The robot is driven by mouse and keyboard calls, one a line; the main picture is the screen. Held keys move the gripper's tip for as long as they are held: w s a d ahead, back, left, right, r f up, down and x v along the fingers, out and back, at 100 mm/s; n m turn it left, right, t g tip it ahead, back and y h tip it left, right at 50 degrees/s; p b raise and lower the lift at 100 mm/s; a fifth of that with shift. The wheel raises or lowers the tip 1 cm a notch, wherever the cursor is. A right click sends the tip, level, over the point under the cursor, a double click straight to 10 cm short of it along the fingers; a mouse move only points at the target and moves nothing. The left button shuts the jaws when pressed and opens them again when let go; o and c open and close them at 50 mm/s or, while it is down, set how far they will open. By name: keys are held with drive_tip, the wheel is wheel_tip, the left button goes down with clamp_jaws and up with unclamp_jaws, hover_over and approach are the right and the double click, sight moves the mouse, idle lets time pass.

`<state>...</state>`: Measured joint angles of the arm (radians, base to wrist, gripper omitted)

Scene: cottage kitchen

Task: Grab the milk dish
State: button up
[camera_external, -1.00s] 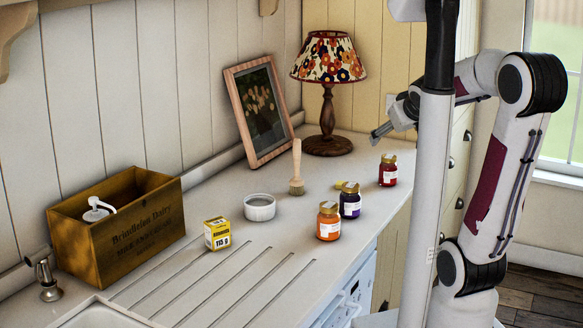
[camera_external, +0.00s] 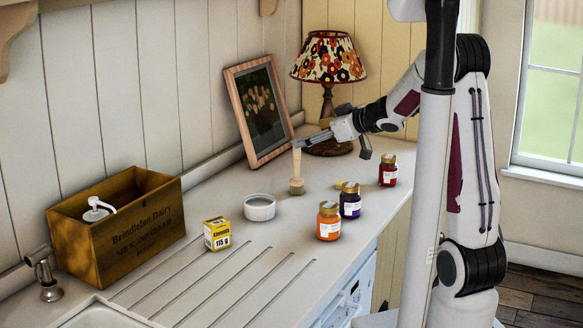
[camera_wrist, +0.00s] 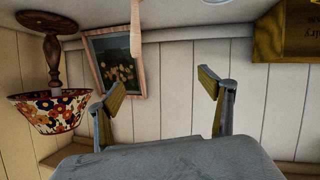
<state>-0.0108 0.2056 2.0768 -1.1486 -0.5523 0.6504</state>
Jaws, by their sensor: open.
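The milk dish appears to be the small white round dish (camera_external: 259,207), which stands on the counter left of the brush. Only a sliver of the dish (camera_wrist: 216,1) shows at the top edge of the wrist view. My gripper (camera_external: 312,140) is above the counter by the top of the brush handle, right of and higher than the dish. In the wrist view my gripper (camera_wrist: 161,88) has its two fingers wide apart, with nothing between them but the wall behind.
A brush (camera_external: 297,172) stands upright between my gripper and the dish. A yellow box (camera_external: 217,234), orange jar (camera_external: 328,222), purple jar (camera_external: 350,200) and red jar (camera_external: 388,170) stand nearby. A lamp (camera_external: 329,60), picture frame (camera_external: 235,100) and wooden crate (camera_external: 95,255) line the back.

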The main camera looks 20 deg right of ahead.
drive_tip(key=s+a+f+n+g+y, duration=0.3)
drive_tip(key=a+f+g+y, duration=0.1)
drive_tip(key=a+f, duration=0.4)
drive_tip(key=shift+a+g+y, duration=0.4)
drive_tip(key=shift+a+g, duration=0.1)
drive_tip(key=shift+f, duration=0.1)
approach(259, 203)
drive_tip(key=s+a, duration=0.1)
drive_tip(key=s+a+r, duration=0.1)
drive_tip(key=a, duration=0.1)
drive_tip(key=shift+s, duration=0.35)
drive_tip(key=shift+w+a+f, duration=0.3)
drive_tip(key=shift+a, duration=0.25)
drive_tip(key=shift+x, duration=3.15)
